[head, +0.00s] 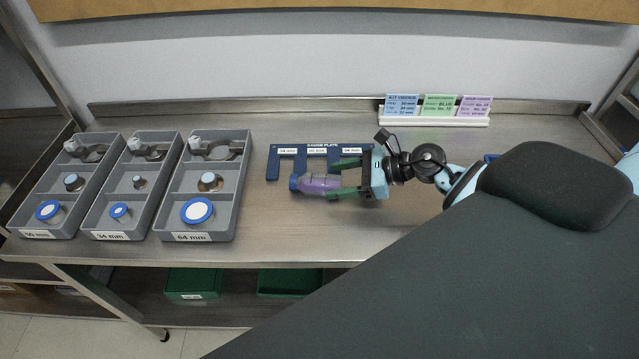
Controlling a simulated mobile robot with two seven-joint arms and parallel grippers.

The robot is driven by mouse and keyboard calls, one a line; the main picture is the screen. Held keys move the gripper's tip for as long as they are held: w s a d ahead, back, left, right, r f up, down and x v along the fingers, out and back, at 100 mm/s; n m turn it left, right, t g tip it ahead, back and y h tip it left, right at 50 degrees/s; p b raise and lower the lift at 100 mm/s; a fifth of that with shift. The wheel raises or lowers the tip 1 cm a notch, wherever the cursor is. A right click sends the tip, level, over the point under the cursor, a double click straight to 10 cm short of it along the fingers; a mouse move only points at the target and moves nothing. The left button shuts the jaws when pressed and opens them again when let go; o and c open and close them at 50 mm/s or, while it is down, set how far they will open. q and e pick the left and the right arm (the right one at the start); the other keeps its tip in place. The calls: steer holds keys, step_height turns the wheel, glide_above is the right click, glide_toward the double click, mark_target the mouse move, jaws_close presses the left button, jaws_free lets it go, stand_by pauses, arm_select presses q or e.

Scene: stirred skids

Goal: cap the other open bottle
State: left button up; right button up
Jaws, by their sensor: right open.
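A purple bottle (320,184) with a blue cap-like end (294,182) pointing left appears to lie on its side on the steel bench, in front of the gauge plate. My right gripper (338,179) reaches in from the right with its green fingers open. The bottle's right end is between or just by the fingertips; contact cannot be told. Blue-rimmed round pieces with white centres lie in the front compartments of the 64 mm tray (197,211), the 34 mm tray (120,211) and the left tray (49,211). No other bottle is clearly visible. My left gripper is out of view.
The dark blue gauge plate (272,163) lies behind the bottle. A white holder with blue (402,105), green (439,105) and pink (475,105) cards stands at the back. Green bins (193,284) sit below the bench. The bench's back middle is clear.

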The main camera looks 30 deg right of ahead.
mark_target(320, 183)
steer(key=shift+b+x, duration=0.3)
steer(key=shift+x, duration=2.35)
steer(key=shift+s, duration=0.1)
steer(key=c, duration=1.2)
steer(key=shift+o, duration=0.2)
